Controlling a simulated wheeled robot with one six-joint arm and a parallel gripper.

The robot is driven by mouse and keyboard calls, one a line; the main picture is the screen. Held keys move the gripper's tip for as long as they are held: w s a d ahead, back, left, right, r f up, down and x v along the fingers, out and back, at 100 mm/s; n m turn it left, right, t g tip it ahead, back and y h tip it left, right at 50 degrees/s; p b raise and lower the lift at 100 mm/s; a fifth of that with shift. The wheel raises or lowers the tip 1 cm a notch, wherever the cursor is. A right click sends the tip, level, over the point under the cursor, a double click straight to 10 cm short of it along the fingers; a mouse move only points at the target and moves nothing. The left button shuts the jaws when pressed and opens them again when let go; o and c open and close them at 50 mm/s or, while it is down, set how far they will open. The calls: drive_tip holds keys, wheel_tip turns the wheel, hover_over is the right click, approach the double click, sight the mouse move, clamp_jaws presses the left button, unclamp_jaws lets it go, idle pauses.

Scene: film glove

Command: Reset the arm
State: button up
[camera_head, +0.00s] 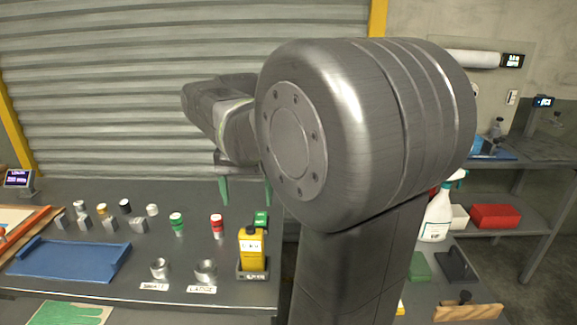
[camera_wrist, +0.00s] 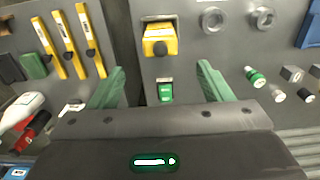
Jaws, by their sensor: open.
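My gripper (camera_head: 246,190) shows in the head view as two green fingers pointing down above the back right part of the grey table (camera_head: 215,290). In the wrist view my gripper (camera_wrist: 160,88) has its fingers wide apart, with nothing between them. A small green item (camera_wrist: 165,91) lies on the table beyond the gap; it also shows in the head view (camera_head: 261,219). A yellow bottle (camera_head: 251,250) stands in a dark holder near it. My own arm hides the middle of the head view.
Green and red-capped cylinders (camera_head: 177,224) stand left of the bottle. Two metal rings (camera_head: 206,270) sit at the front. A blue tray (camera_head: 68,261) lies at left. On a right-hand bench are a spray bottle (camera_head: 437,215) and a wooden brush (camera_head: 468,312). A red bin (camera_head: 495,215) stands behind.

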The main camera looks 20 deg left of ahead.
sight(250, 228)
wheel_tip(250, 228, down, 12)
drive_tip(key=shift+f+b, duration=0.15)
drive_tip(key=shift+b, duration=0.35)
drive_tip(key=shift+r, duration=1.85)
